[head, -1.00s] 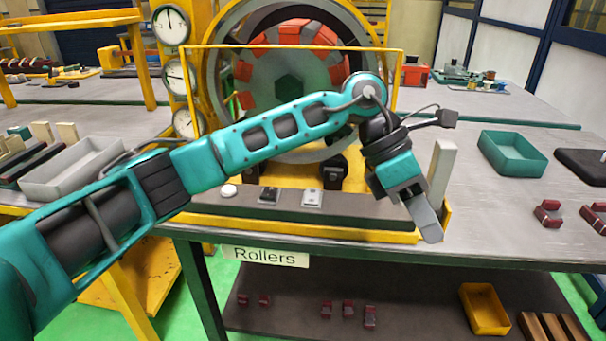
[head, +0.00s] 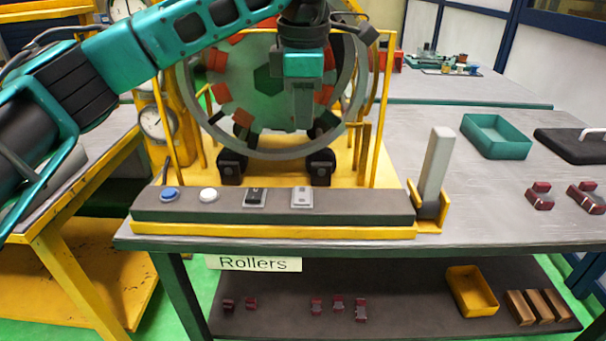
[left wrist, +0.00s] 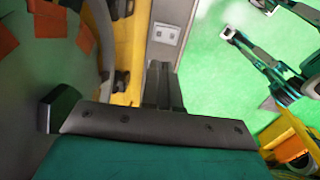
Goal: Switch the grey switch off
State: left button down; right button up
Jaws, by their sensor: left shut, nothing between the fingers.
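The grey switch (head: 302,197) is a small light plate with a rocker on the dark control panel (head: 370,205), right of a black switch (head: 255,198). Its rocker position is too small to tell. In the left wrist view the grey switch (left wrist: 166,34) shows just beyond the fingertips. My left gripper (head: 303,122) is shut and empty, pointing down above the grey switch and apart from it, with the stator ring behind. Its shut fingers also show in the left wrist view (left wrist: 160,75).
A white button (head: 208,194) and a blue button (head: 169,194) sit farther left on the panel. A pale upright block (head: 436,165) stands in a yellow holder at the panel's right end. The stator ring (head: 353,110) stands behind. The table right of it has free room.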

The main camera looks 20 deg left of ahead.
aim_at(303, 191)
pick_arm(q)
jog(key=f, duration=0.4)
jog(key=w+f, duration=0.1)
jog(key=f, duration=0.4)
jog(key=w+f, duration=0.1)
jog(key=f, duration=0.4)
jog(key=shift+a+b, duration=0.3)
pick_arm(e)
jog(key=shift+a+f, duration=0.15)
pick_arm(q)
jog(key=shift+f, duration=0.25)
pick_arm(e)
jog(key=shift+w+a, duration=0.1)
jog(key=shift+w, duration=0.2)
pick_arm(q)
jog(key=shift+f, duration=0.1)
jog(key=shift+s, duration=0.15)
